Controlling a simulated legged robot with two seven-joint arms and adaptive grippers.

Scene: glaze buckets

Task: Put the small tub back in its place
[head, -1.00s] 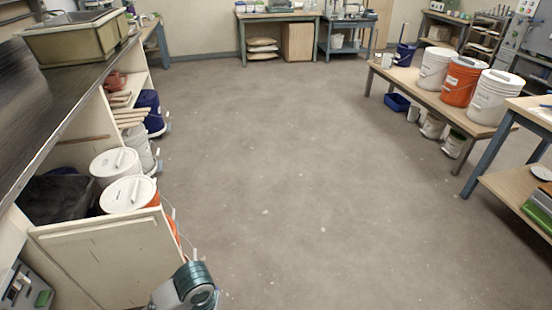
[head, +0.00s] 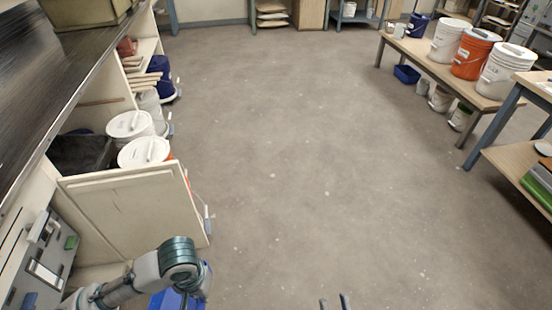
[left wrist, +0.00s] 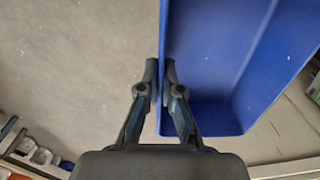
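A small blue tub (head: 163,301) shows at the bottom left of the head view, partly hidden by my left arm. In the left wrist view the tub (left wrist: 215,65) fills the upper right and looks empty inside. My left gripper (left wrist: 161,72) is shut on its side wall, one finger inside and one outside. In the head view my left gripper is hidden below the arm. My right gripper (head: 334,302) shows only its two fingertips at the bottom edge; they are apart with nothing between them.
White-lidded buckets (head: 143,152) stand in the shelf bay on the left, behind a pale panel (head: 125,205). On the right, a low bench (head: 425,62) holds large buckets, with another blue tub (head: 407,74) and small pails beneath. The middle floor is clear.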

